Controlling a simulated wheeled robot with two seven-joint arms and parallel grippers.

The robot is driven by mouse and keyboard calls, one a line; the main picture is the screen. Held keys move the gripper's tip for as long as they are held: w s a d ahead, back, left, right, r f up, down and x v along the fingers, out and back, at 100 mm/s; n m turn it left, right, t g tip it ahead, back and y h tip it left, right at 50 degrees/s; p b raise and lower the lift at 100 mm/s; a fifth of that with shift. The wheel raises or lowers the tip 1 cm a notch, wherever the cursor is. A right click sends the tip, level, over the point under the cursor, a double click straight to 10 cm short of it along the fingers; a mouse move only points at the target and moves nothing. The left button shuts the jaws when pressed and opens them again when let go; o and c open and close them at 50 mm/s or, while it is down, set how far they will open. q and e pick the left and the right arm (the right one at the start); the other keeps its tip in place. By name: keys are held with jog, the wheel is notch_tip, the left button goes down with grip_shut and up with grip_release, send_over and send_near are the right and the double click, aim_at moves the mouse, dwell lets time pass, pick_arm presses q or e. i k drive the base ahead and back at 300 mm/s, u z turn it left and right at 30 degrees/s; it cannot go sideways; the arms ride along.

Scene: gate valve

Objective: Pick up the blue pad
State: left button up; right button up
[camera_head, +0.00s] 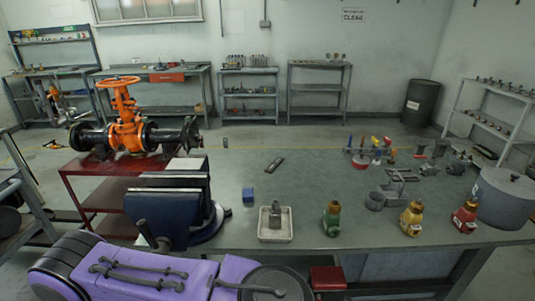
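A small blue block (248,195), which looks like the blue pad, lies on the grey-green workbench top (310,180). It sits to the right of a large dark blue bench vise (170,210) and just behind and left of a white tray (276,234). Nothing touches the block. Neither of my grippers shows in the head view.
A grey metal piece stands in the tray. Green (332,219), yellow (411,219) and red (465,217) fittings line the front edge, with a grey pot (503,198) at right. An orange gate valve (125,125) stands on a red cart. Bench space behind the block is mostly clear.

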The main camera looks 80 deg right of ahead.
aim_at(247, 193)
jog(key=z, duration=0.05)
jog(key=k, duration=0.1)
jog(key=z, duration=1.35)
